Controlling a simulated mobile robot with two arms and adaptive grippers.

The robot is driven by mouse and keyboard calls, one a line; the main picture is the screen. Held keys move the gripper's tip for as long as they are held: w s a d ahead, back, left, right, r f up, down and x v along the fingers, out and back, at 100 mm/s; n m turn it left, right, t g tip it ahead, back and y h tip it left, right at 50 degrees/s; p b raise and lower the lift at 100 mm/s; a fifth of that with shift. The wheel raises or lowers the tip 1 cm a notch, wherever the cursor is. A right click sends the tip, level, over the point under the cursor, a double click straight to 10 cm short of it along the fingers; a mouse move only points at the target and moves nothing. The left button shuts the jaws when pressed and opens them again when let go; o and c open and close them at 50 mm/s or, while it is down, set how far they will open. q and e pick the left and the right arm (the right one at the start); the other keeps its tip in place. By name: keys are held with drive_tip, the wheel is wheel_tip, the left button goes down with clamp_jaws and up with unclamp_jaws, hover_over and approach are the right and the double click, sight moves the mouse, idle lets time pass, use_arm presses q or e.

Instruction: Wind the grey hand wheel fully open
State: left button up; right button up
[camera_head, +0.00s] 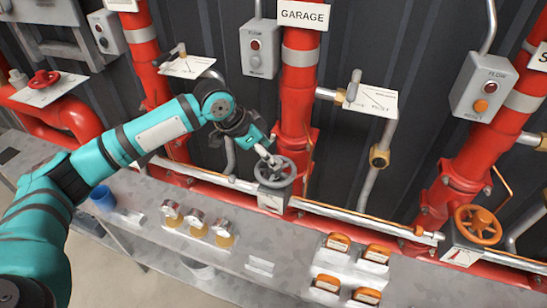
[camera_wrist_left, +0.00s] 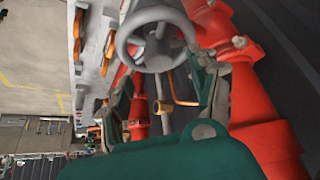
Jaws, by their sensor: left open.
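The grey hand wheel (camera_head: 288,177) sits at the foot of the red pipe under the GARAGE sign. It shows large at the top of the left wrist view (camera_wrist_left: 122,44), with its spokes and hub in sight. My left gripper (camera_head: 270,157) is at the wheel's upper back edge in the head view. In the left wrist view its fingers (camera_wrist_left: 162,95) are spread apart, with the wheel ahead of them. I cannot tell whether a finger touches the rim. My right gripper is in neither view.
An orange hand wheel (camera_head: 478,225) stands at the right and a red one (camera_head: 44,78) at the far left. Red pipes (camera_head: 298,100) rise behind. The grey bench (camera_head: 150,190) holds a blue cup (camera_head: 103,197), several gauges (camera_head: 196,222) and orange-topped items (camera_head: 338,242).

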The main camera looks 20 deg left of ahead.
use_arm(q)
drive_tip(key=shift+x, duration=2.05)
